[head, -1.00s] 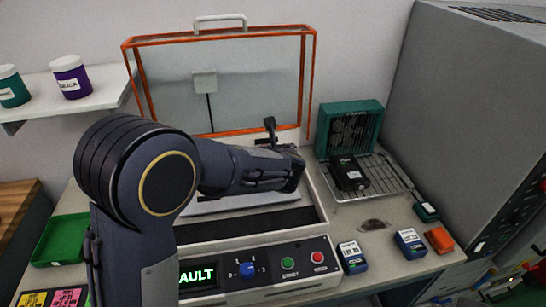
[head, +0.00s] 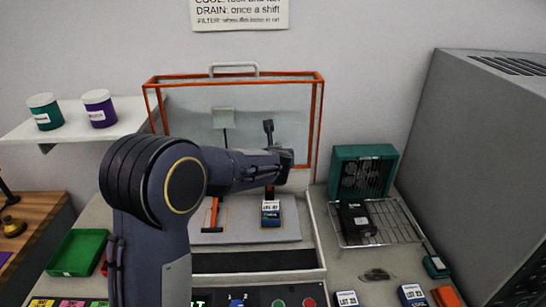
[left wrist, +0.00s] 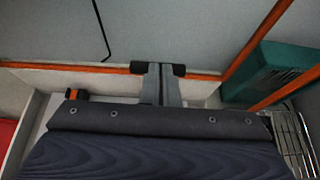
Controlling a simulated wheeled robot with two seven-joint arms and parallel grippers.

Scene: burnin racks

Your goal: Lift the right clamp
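The right clamp is mostly hidden behind my left arm in the head view; a short orange part (head: 269,191) shows just below my left gripper (head: 287,160). In the left wrist view, the grey fingers of my left gripper (left wrist: 161,84) are close together, with a black crosswise bar (left wrist: 137,68) at their tips. The bar looks like the clamp's handle, held between the fingers. The left clamp (head: 214,212) is orange and stands over the plate to the left; it also shows in the left wrist view (left wrist: 78,94). My right gripper is not in view.
A labelled unit (head: 271,214) lies on the chamber plate (head: 240,233) below the gripper. The orange-framed lid (head: 318,125) stands open behind. A green fan (head: 363,172) and a wire rack with a black unit (head: 355,219) are on the right. A green tray (head: 76,252) is left.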

